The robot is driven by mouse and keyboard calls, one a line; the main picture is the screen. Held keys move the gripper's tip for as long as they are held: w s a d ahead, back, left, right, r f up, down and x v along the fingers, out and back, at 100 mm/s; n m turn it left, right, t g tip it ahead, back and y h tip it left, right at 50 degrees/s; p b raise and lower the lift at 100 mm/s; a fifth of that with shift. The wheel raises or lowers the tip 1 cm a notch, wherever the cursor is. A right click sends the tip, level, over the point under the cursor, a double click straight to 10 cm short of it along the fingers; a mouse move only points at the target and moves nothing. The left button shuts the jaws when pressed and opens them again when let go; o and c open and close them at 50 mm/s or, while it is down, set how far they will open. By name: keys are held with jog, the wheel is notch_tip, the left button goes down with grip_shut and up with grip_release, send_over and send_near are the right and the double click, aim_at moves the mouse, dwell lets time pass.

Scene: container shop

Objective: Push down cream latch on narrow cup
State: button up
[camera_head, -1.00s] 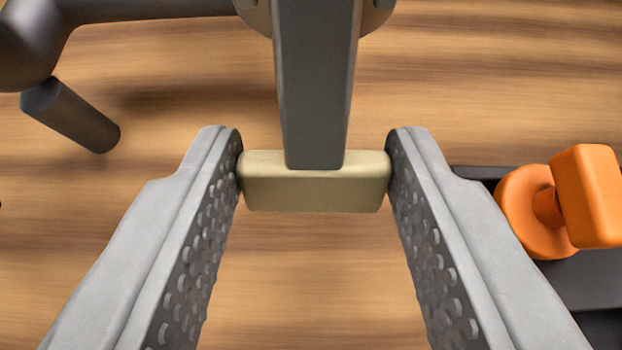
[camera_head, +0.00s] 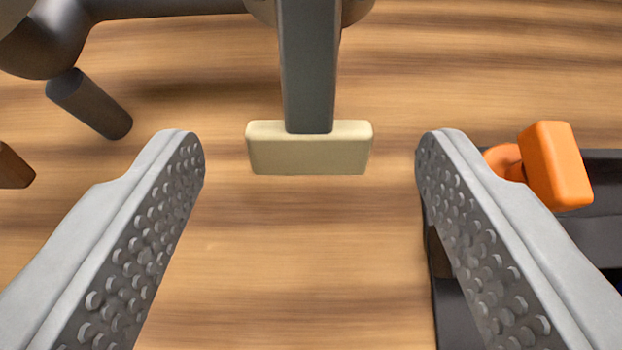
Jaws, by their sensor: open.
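The cream latch (camera_head: 309,149) is a small block at the end of a dark grey bar (camera_head: 309,65) that comes down from the top of the view. A round beige part, mostly cut off by the top edge, shows behind the bar. Whether this belongs to the narrow cup I cannot tell. My gripper (camera_head: 310,160) is open, with one finger on each side of the latch and a clear gap to both. Nothing is held.
An orange knob (camera_head: 555,165) stands at the right beside my right finger, over a dark tray-like thing (camera_head: 600,225). A dark jointed rod (camera_head: 90,103) is at the upper left. A brown piece (camera_head: 14,167) shows at the left edge. The wooden surface (camera_head: 310,260) below the latch is bare.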

jog(key=v, duration=1.5)
